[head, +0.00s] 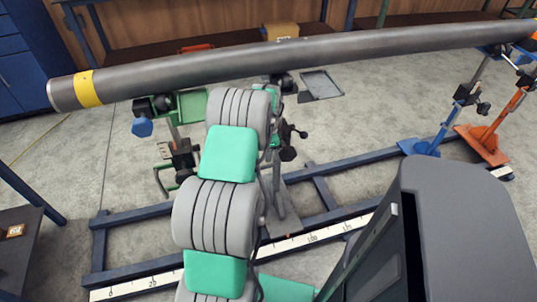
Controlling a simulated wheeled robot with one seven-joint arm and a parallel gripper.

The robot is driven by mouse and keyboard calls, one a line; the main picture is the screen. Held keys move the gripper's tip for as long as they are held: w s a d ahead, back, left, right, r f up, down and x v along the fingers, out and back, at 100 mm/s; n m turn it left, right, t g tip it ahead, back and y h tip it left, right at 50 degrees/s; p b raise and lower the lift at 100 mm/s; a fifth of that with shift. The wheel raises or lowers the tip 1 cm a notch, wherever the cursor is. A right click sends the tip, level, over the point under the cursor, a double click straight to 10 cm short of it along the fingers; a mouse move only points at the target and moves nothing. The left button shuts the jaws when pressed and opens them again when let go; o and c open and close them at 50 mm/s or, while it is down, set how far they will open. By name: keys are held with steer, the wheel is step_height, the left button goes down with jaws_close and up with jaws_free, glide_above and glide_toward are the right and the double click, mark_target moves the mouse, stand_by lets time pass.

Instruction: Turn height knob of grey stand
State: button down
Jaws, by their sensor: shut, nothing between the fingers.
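The grey stand (281,203) stands on the floor frame in the middle of the head view, partly hidden behind my arm. Its post rises from a flat grey base plate. Black knobs (288,154) stick out on the right side of the post; I cannot tell for sure which one sets the height. My grey and green arm reaches up and forward, just left of these knobs. My gripper is hidden behind the arm links, so its fingers and any contact with a knob do not show.
A long grey pipe (200,74) with a yellow band crosses above the stands. A green stand (172,132) is at left; a blue stand (425,143) and an orange stand (487,140) are at right. A blue floor frame (135,215) with a white scale (315,237) lies below.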

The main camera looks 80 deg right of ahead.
steer(key=shift+a+r, duration=0.3)
steer(key=shift+r, duration=0.2)
steer(key=shift+r, duration=0.1)
steer(key=c, duration=2.1)
jaws_free()
steer(key=o, duration=0.9)
steer(key=shift+o, duration=0.2)
step_height(320, 180, up, 8)
steer(key=shift+p, duration=0.35)
